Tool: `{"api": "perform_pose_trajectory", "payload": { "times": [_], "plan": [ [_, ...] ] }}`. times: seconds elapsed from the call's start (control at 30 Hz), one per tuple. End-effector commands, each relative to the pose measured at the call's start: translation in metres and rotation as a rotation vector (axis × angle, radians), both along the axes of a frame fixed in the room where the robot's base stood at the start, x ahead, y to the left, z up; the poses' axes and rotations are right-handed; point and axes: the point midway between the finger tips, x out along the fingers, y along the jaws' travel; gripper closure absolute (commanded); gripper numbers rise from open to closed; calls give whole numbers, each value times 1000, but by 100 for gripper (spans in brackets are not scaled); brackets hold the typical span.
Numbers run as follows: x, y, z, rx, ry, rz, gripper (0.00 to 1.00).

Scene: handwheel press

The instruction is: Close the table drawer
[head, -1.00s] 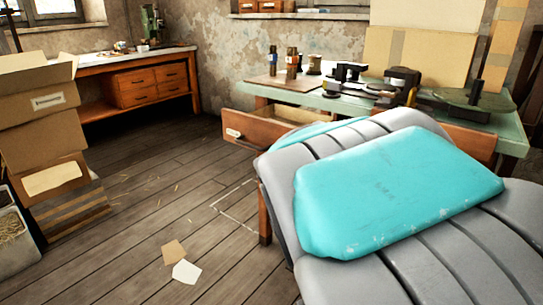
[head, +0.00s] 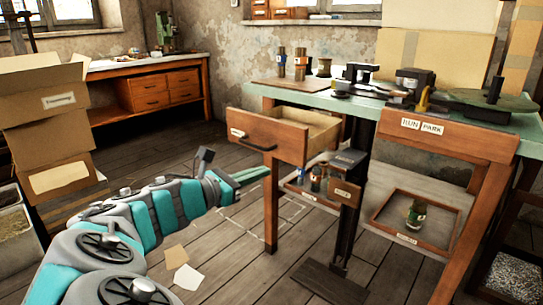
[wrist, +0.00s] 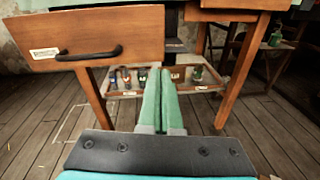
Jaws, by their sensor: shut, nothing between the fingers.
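The table drawer (head: 275,139) hangs open from the left end of the green-topped table (head: 300,93), pulled well out, with its inside showing. Its wooden front has a label and a dark bar handle (head: 258,143). In the wrist view the drawer front (wrist: 100,38) fills the upper left, with the handle (wrist: 90,53) near its lower edge. My gripper (head: 267,173) is shut and empty, its green fingers together, a little below the drawer front and apart from it. In the wrist view the closed fingers (wrist: 164,80) point forward, right of the handle.
A lower shelf (head: 318,193) holds small bottles, and a tray with a jar (head: 415,215) sits at right. A panel labelled RUN and PARK (head: 430,133) is on the table's right. Cardboard boxes (head: 45,130) stand at left.

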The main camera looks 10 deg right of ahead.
Motion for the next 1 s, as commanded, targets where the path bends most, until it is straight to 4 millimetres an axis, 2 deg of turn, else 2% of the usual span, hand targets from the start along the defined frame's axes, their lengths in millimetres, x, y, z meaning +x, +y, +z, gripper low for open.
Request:
{"api": "perform_pose_trajectory", "payload": {
  "times": [0.03, 0.1, 0.23, 0.37, 0.8, 1.0],
  "plan": [
    [8, 21, -1, -56, 20, 46, 100],
    [14, 36, 1, -105, 39, 82, 100],
    [20, 41, 3, -136, 48, 102, 100],
    [28, 27, 4, -134, 48, 97, 100],
    [75, -40, 3, -131, 46, 94, 100],
    [91, -60, 4, -131, 46, 96, 100]
  ]
}}
